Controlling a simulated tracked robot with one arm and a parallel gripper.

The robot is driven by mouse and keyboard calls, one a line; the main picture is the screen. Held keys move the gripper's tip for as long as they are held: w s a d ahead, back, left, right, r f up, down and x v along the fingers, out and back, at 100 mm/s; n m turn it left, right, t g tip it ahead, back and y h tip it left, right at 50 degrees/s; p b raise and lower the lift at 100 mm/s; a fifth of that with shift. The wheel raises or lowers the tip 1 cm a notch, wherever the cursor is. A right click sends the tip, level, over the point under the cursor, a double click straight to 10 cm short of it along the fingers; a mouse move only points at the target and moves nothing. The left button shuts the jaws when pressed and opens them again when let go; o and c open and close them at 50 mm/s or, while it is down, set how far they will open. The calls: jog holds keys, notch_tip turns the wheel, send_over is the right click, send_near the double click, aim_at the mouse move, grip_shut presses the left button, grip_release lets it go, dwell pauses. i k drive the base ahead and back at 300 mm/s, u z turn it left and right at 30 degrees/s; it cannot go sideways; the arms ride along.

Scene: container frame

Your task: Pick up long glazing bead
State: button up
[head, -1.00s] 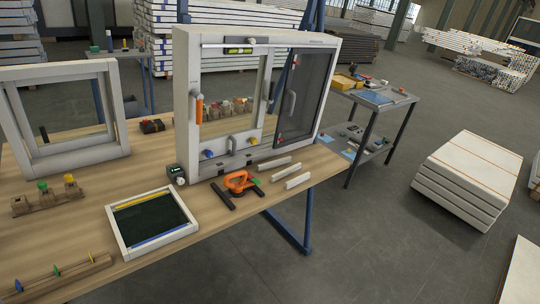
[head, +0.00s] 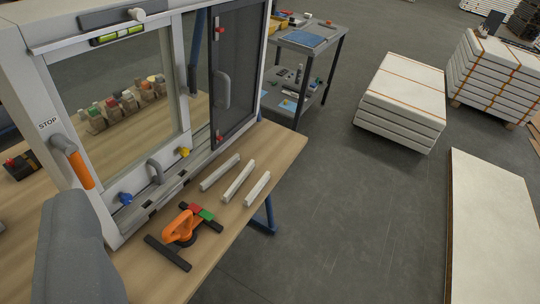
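Three white glazing beads lie side by side on the wooden bench in front of the frame, roughly parallel and apart: a left one (head: 220,172), a middle one (head: 238,181) and a right one (head: 257,190). The left and middle ones look somewhat longer than the right one; I cannot tell for certain which is the long bead. A smooth grey part, likely of my arm, fills the lower left of the view, but no gripper fingers show. Nothing of mine is at the beads.
The large white window frame (head: 110,150) stands upright behind the beads. An orange suction lifter (head: 180,228), black bars and red and green blocks lie nearer, beside the beads. The bench's right edge is close to them. A metal trolley (head: 305,45) stands behind.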

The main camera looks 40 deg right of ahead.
aim_at(204, 186)
jog(key=z, duration=0.55)
jog(key=i, duration=0.9)
jog(key=z, duration=0.7)
jog(key=k, duration=0.6)
jog(key=z, duration=0.15)
jog(key=i, duration=1.2)
jog(key=u, duration=0.1)
